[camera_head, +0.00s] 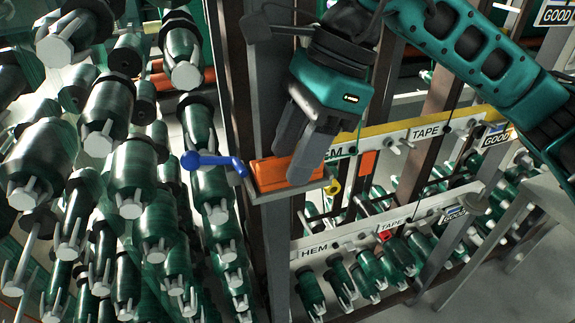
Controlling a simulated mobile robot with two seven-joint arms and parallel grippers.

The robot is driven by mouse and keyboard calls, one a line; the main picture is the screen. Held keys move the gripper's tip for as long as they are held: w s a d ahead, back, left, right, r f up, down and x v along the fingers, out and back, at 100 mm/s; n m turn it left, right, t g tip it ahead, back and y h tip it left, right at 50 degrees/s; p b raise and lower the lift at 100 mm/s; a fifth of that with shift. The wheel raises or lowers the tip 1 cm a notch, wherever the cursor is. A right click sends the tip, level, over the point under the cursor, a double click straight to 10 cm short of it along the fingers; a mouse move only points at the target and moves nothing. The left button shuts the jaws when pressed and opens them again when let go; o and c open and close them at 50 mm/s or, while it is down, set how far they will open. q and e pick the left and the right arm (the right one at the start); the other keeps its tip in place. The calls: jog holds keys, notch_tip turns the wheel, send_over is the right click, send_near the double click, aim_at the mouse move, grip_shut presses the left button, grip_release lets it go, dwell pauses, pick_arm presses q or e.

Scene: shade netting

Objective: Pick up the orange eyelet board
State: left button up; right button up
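The orange eyelet board (263,172) lies in a small grey tray (284,194) fixed to an upright post. My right gripper (293,168) reaches down onto the board from above. One finger covers part of the board's near face, and the other comes down at its far edge. The fingers stand apart with the board between them. Whether they press on it is not clear. The board's eyelets cannot be made out. My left gripper is not in view.
A blue handle (212,161) sticks out just left of the tray. A yellow ring-shaped piece (333,187) is at its right. Green netting rolls (134,170) fill a rack on the left. Labelled rails (425,131) with more rolls run to the right.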

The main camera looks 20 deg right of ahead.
grip_shut()
jog(key=shift+r, duration=0.1)
dwell(0.4)
